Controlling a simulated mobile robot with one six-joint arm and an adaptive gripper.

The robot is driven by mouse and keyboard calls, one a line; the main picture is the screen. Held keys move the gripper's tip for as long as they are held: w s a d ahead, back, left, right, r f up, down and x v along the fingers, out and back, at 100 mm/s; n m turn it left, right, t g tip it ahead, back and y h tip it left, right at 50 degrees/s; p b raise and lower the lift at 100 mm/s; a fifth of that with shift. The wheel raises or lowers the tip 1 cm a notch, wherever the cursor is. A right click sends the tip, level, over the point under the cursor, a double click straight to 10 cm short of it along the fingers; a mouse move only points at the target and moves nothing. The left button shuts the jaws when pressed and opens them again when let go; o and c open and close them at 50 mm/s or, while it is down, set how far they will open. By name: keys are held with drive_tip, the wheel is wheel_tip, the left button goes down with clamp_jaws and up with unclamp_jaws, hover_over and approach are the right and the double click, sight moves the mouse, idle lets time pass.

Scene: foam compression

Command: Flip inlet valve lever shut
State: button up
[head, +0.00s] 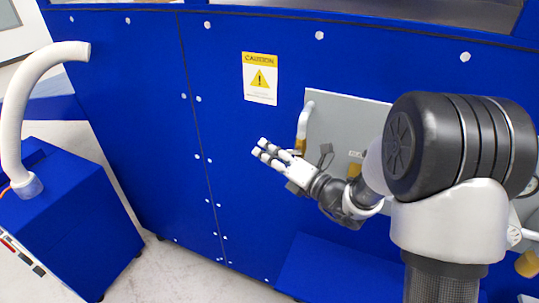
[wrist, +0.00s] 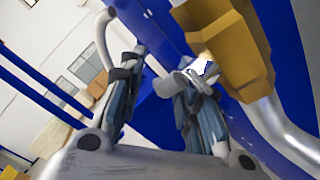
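My gripper (head: 264,150) is in front of the blue cabinet, left of the grey panel. A brass valve fitting (wrist: 228,50) on a silver pipe (wrist: 285,132) is close by on the right of the wrist view, beyond the right finger. In the head view a brass fitting (head: 300,145) on a pale pipe (head: 305,115) is just behind the gripper, partly hidden. A small pale piece (wrist: 203,64) shows beside the right fingertip; I cannot tell whether it is the lever.
The blue cabinet (head: 150,100) carries a yellow caution sign (head: 260,78). The grey panel (head: 340,115) is partly behind my arm. A blue box unit (head: 75,215) with a curved white hose (head: 15,120) stands at the left. More brass fittings (head: 527,264) are at the lower right.

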drive_tip(key=shift+c, duration=0.5)
clamp_jaws()
idle(0.3)
